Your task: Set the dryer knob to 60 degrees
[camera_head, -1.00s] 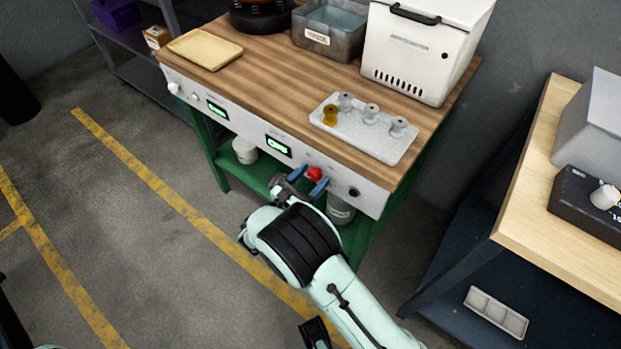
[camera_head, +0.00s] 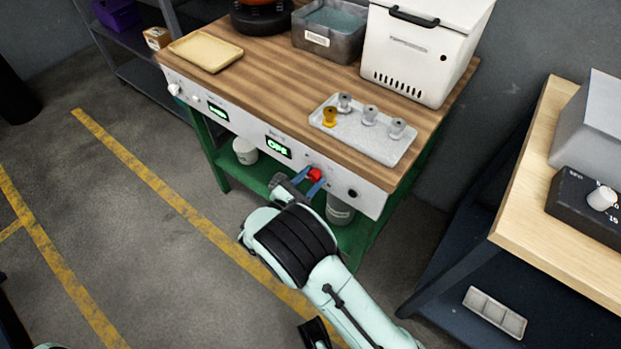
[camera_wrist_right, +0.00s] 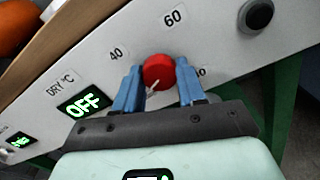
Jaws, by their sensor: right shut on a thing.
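The red dryer knob (camera_head: 315,174) sits on the white front panel (camera_head: 235,126) of the wooden-topped bench. My right gripper (camera_head: 314,177) is shut on it, one blue finger on each side. In the right wrist view the knob (camera_wrist_right: 158,70) is between the fingertips (camera_wrist_right: 160,80). Its white mark points down and left in that picture, away from the printed 60 (camera_wrist_right: 173,17) at upper right and the 40 (camera_wrist_right: 116,53) at upper left. The display (camera_wrist_right: 86,103) marked DRY °C reads OFF. Another label right of the knob is partly hidden. My left gripper is not in view.
A black round button (camera_wrist_right: 255,15) sits on the panel right of the knob. A tray (camera_head: 352,139) with several small spools lies on the benchtop above. A white dryer box (camera_head: 405,60) stands behind. A second bench (camera_head: 540,215) is at the right.

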